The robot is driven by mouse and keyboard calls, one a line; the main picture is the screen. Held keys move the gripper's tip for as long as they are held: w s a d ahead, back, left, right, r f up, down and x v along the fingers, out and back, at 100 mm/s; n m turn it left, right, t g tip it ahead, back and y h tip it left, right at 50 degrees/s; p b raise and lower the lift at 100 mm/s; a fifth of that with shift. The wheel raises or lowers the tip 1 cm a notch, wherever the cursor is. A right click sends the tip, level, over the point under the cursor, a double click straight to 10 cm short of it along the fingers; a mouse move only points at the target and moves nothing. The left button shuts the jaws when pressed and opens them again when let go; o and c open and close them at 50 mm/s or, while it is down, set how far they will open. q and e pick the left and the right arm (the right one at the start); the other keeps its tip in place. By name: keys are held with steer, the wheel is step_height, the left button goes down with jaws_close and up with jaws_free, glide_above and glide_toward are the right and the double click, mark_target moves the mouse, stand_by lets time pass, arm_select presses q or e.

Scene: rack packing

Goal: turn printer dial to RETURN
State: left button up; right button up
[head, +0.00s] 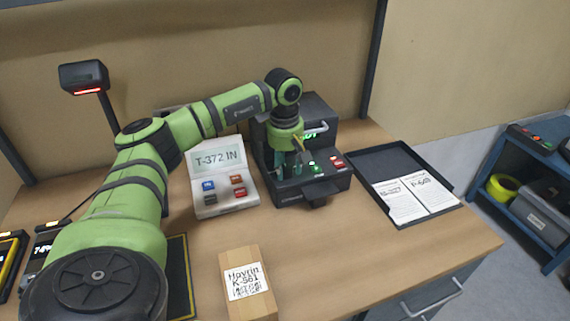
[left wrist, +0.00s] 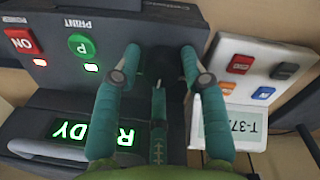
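The dark printer (head: 318,110) stands at the back of the bench in the head view, with a green-lit screen and lit buttons on its front panel. The left wrist view shows its screen (left wrist: 70,131), partly covered by a finger, the green PRINT button (left wrist: 82,45) and the red ON button (left wrist: 22,40). The dark dial (left wrist: 165,66) lies between the fingertips of my left gripper (left wrist: 160,62). The fingers are spread on either side of it, apparently with gaps. In the head view my left gripper (head: 292,160) points down at the panel and hides the dial. Its setting is unreadable. My right gripper is out of view.
A white console (head: 212,182) reading T-372 IN stands left of the printer. A labelled parcel (head: 240,288) is at the front. A black tray (head: 432,176) with paper cards lies to the right. A scanner (head: 84,78) stands at the left. The front right bench is clear.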

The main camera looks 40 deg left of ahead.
mark_target(286, 170)
arm_select(q)
steer(key=shift+d, duration=0.2)
steer(key=shift+a, duration=0.1)
steer(key=shift+a+r, duration=0.1)
steer(key=shift+r, duration=0.1)
step_height(286, 170, up, 12)
steer(key=shift+s+d+f, duration=0.15)
steer(key=shift+s+d, duration=0.05)
steer(key=shift+s, duration=0.1)
stand_by(0.4)
